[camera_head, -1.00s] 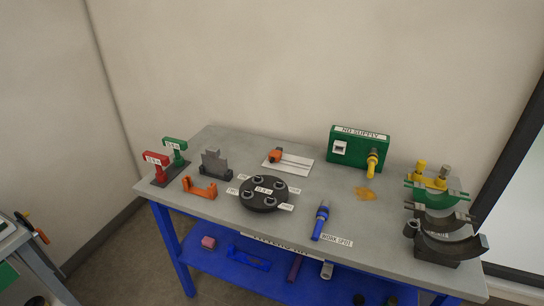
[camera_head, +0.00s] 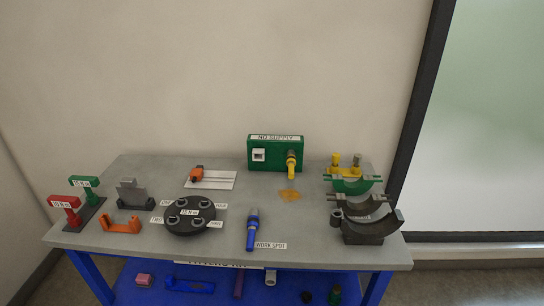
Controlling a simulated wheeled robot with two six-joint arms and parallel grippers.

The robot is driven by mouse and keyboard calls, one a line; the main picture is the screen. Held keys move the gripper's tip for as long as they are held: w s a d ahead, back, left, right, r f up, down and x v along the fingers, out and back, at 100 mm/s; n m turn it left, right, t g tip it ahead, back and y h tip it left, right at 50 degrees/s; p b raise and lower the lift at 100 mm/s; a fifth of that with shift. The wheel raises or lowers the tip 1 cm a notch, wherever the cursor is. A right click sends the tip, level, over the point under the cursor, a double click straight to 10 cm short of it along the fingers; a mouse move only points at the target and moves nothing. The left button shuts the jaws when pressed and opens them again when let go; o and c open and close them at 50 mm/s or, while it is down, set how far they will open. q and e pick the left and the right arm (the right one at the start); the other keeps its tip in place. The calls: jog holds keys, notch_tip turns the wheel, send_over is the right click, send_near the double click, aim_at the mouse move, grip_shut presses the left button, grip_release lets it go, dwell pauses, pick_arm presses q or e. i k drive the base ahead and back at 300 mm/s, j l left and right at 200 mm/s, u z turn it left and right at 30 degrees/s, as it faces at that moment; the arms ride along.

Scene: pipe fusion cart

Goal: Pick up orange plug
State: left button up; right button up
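A small orange plug-like piece (camera_head: 197,173) with a dark end lies at the left part of a white plate (camera_head: 225,181) at the back of the grey table (camera_head: 310,242). It seems to be the orange plug. Another orange thing, a U-shaped bracket (camera_head: 121,226), lies near the front left of the table. Neither of my grippers is in view, and nothing touches the orange piece.
A black round holder (camera_head: 190,229) with several sockets stands in front of the plate. A blue tool (camera_head: 251,232) lies to its right. A green "NO SUPPLY" box (camera_head: 262,141) stands behind. Grey clamp (camera_head: 366,236) is at right. A red post (camera_head: 63,202) is at left.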

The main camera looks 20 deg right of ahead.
aim_at(196, 175)
jog(key=i+z, duration=0.25)
jog(key=z, duration=0.15)
jog(key=i+j+z, duration=0.15)
jog(key=z, duration=0.25)
jog(key=i+j+z, duration=0.2)
jog(key=z, duration=0.2)
jog(key=i, duration=0.05)
